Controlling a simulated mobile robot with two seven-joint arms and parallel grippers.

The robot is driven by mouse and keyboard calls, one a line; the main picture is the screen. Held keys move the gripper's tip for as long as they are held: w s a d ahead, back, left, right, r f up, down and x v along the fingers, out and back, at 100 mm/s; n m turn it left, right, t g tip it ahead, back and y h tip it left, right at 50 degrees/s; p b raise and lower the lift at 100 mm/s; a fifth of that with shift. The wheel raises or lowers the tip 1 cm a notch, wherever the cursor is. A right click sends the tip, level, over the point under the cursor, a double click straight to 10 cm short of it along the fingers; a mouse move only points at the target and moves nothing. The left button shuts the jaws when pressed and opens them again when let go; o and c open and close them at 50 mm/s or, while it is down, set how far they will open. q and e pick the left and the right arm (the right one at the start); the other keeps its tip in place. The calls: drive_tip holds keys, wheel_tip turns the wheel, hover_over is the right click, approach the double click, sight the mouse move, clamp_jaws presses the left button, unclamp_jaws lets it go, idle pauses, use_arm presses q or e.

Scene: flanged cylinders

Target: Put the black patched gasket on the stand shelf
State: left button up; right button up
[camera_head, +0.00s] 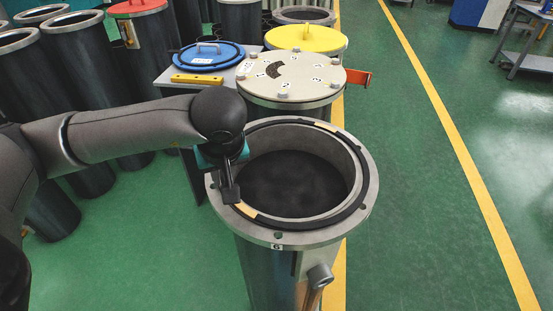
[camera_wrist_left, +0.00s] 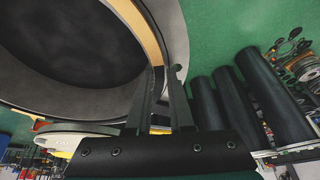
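The black gasket (camera_head: 362,190), a thin ring with tan patches, lies on the grey flange of the open cylinder marked 6 (camera_head: 277,238). In the left wrist view its tan patch (camera_wrist_left: 139,27) runs toward my fingers. My left gripper (camera_head: 230,196) points down at the left front of the flange, beside the front patch. In the left wrist view its two fingers (camera_wrist_left: 165,72) stand apart around the ring's edge; contact is not clear. A grey stand (camera_head: 164,78) behind the cylinder bears a blue lid on top; its lower part is mostly hidden by my arm. My right gripper is not in view.
A cylinder with a bolted cream lid (camera_head: 290,80) stands just behind, with an orange handle (camera_head: 358,77) at its right. The blue lid (camera_head: 208,57) and a yellow bar (camera_head: 197,79) lie on the stand. Several dark cylinders (camera_head: 84,65) stand left.

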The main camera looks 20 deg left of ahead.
use_arm(q)
clamp_jaws()
drive_tip(key=shift+r, duration=0.2)
idle(0.3)
drive_tip(key=shift+w+r, duration=0.1)
drive_tip(key=shift+r, duration=0.2)
wheel_tip(320, 180, up, 7)
drive_tip(key=shift+f, duration=0.15)
wheel_tip(320, 180, up, 12)
drive_tip(key=p, duration=0.4)
drive_tip(key=shift+r, duration=0.2)
